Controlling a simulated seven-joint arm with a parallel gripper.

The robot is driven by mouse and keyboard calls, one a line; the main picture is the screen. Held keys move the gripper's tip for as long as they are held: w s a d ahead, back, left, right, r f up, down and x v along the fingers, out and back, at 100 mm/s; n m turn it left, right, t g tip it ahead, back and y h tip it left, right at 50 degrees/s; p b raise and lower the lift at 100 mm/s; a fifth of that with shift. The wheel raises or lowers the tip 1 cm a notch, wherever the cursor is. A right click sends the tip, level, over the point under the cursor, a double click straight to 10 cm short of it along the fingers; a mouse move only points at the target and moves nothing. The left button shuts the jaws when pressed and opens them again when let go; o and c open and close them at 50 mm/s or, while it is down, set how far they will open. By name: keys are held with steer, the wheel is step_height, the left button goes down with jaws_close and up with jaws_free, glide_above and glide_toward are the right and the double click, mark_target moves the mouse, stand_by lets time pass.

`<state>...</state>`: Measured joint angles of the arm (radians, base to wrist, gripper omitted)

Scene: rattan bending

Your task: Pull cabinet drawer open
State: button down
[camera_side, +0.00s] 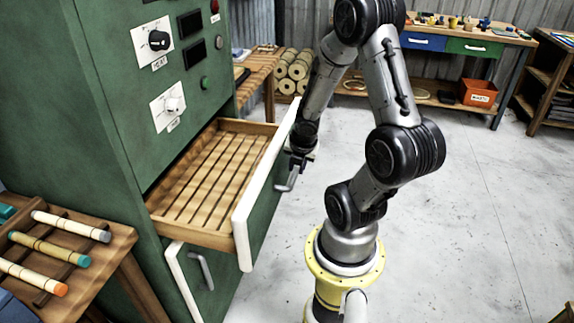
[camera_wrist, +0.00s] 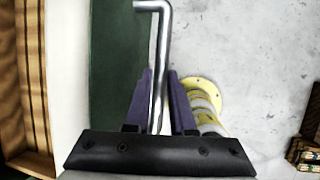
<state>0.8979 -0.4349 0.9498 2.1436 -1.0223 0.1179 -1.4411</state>
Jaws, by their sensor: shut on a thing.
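The green cabinet (camera_side: 95,75) stands at the left in the side view. Its upper drawer (camera_side: 212,178) is pulled out, showing a slatted wooden inside that looks empty. The drawer's front has a white edge (camera_side: 242,225) and a grey bar handle (camera_side: 291,180). My gripper (camera_side: 299,158) is at this handle, in front of the drawer. In the wrist view the metal handle (camera_wrist: 158,60) runs between the two purple fingers of my gripper (camera_wrist: 160,105), which are shut on it. The fingertips' contact with the bar is partly hidden in the side view.
A lower drawer (camera_side: 190,285) with its own handle (camera_side: 202,270) is closed below. A wooden rack with several coloured rods (camera_side: 55,248) stands at the front left. A workbench (camera_side: 465,40) and shelf are at the back right. The concrete floor (camera_side: 460,220) on the right is clear.

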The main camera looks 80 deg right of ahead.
steer(key=shift+s, duration=0.5)
steer(key=c, duration=0.8)
jaws_free()
steer(key=shift+o, duration=0.2)
steer(key=shift+r, duration=0.15)
steer(key=v, duration=1.1)
steer(key=shift+a+r, duration=0.15)
steer(key=shift+r, duration=0.2)
